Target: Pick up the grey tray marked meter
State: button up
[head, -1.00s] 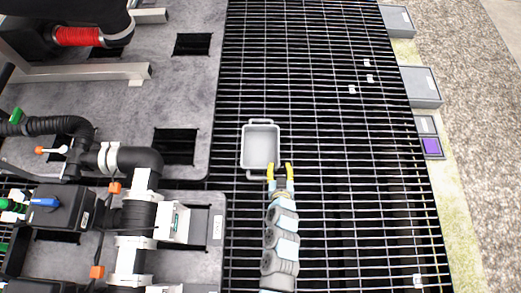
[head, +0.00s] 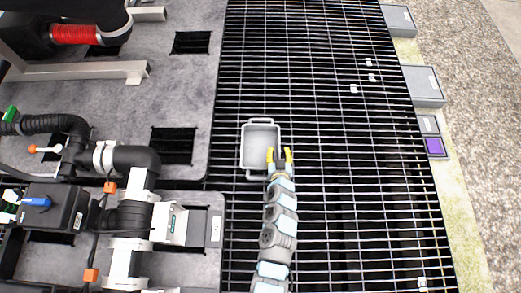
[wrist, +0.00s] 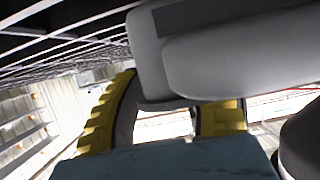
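The grey tray (head: 260,138) is a small open box with a handle at its far end and one at its near end. It sits on the black grating in the head view and looks empty. No meter marking can be read on it. My gripper (head: 279,154) has yellow fingers, spread apart, at the tray's near right corner. In the wrist view a grey rounded part, likely the tray's edge and handle (wrist: 225,68), lies just beyond the open yellow fingers (wrist: 165,115). I cannot tell whether they touch it.
Black pipes and valves (head: 130,200) stand on grey plates at the left. Grey boxes (head: 423,86) and a purple-topped box (head: 435,146) line the grating's right edge. Small white pieces (head: 371,77) lie on the grating (head: 330,200), which is otherwise mostly clear.

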jog(key=shift+w+f, duration=0.1)
jog(key=shift+w, duration=0.25)
jog(key=shift+s, duration=0.1)
grip_shut()
